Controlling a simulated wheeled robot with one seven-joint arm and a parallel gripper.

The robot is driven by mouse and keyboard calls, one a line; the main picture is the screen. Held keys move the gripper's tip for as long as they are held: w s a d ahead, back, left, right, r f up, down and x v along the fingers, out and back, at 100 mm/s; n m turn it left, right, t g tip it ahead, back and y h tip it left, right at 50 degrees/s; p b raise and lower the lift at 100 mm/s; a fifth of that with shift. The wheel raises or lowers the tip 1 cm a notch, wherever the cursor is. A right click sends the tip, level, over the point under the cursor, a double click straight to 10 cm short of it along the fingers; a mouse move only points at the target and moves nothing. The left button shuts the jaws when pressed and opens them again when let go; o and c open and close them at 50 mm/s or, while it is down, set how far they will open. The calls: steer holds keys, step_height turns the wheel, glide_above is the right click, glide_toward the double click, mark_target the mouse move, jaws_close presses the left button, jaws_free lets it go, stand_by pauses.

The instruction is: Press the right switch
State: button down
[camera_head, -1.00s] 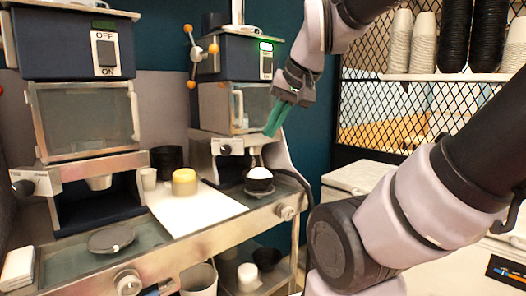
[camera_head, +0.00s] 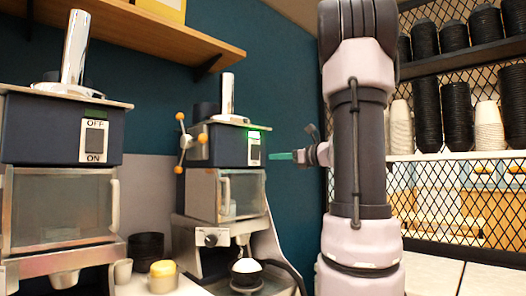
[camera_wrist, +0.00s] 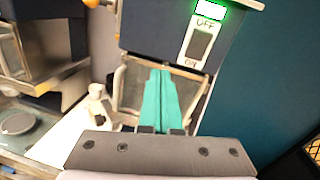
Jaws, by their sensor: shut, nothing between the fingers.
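The right switch (camera_head: 254,153) is a dark rocker on a white OFF/ON plate. It is on the front of the right blue machine (camera_head: 228,146), under a lit green light. My gripper (camera_head: 271,156) has teal fingers, shut and empty. In the head view they point left at about the switch's height, just right of it in the picture; the exact gap cannot be told. In the wrist view the switch (camera_wrist: 201,45) shows above and to the right of the shut fingertips (camera_wrist: 160,72), with the plate unobstructed.
A left machine (camera_head: 60,140) has a similar OFF/ON switch (camera_head: 95,140). A wooden shelf (camera_head: 160,28) overhangs at upper left. Stacked cups (camera_head: 428,110) stand on shelves at right.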

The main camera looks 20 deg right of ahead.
mark_target(258, 148)
steer(key=w+d+r+m+t+h, duration=0.1)
steer(key=d+m+t, duration=0.1)
steer(key=d, duration=0.4)
steer(key=shift+w+d+r+m, duration=0.25)
steer(key=shift+r+m, duration=0.15)
steer(key=shift+m, duration=0.2)
steer(key=x, duration=1.4)
steer(key=shift+d+r, duration=0.1)
steer(key=shift+d, duration=0.05)
